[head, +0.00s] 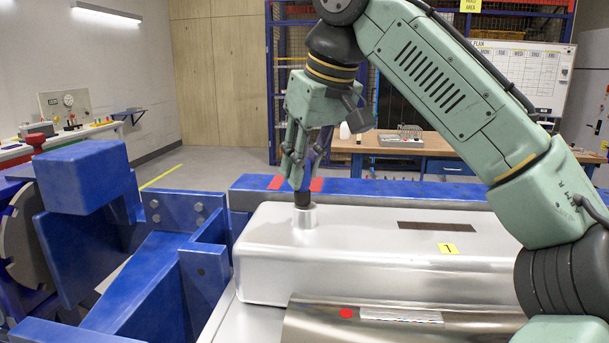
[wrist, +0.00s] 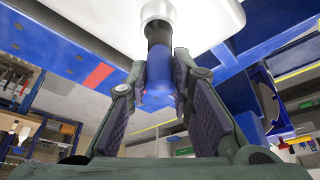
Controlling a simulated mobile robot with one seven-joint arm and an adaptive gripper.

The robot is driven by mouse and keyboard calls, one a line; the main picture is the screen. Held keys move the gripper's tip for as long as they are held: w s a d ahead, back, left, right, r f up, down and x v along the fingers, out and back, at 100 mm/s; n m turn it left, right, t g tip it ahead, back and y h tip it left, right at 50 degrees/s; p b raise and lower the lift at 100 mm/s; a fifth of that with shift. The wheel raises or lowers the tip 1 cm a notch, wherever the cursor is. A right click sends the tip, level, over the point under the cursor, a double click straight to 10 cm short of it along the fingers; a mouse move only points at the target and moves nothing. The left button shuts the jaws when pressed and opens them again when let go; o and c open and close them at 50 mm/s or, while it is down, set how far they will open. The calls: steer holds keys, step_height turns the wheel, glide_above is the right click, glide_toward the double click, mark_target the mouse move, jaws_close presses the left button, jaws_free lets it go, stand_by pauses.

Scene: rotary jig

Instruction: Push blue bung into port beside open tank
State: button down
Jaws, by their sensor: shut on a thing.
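The silver tank (head: 375,262) has a short upright port (head: 303,222) at its left end. My gripper (head: 300,180) points down above this port and is shut on the blue bung. The bung's blue body (wrist: 158,72) is between my gripper's fingers (wrist: 157,98) in the wrist view. Its dark lower end (head: 302,199) is at the port's mouth and lines up with it. The wrist view shows the dark end against the port's rim (wrist: 158,10). How deep it sits is hidden by the rim. My fingers hide most of the bung in the head view.
A blue frame (head: 400,188) runs behind the tank, with red marks by the port. Blue brackets (head: 205,265) stand close on the left. A wooden bench (head: 440,148) stands behind.

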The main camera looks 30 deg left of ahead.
steer(key=shift+d+f, duration=0.25)
steer(key=shift+f, duration=0.9)
steer(key=shift+w+a+f, duration=0.1)
steer(key=shift+f, duration=0.15)
steer(key=c, duration=1.4)
jaws_free()
steer(key=shift+r, duration=0.1)
steer(key=p+v, duration=0.2)
steer(key=v, duration=1)
steer(key=shift+a, duration=0.1)
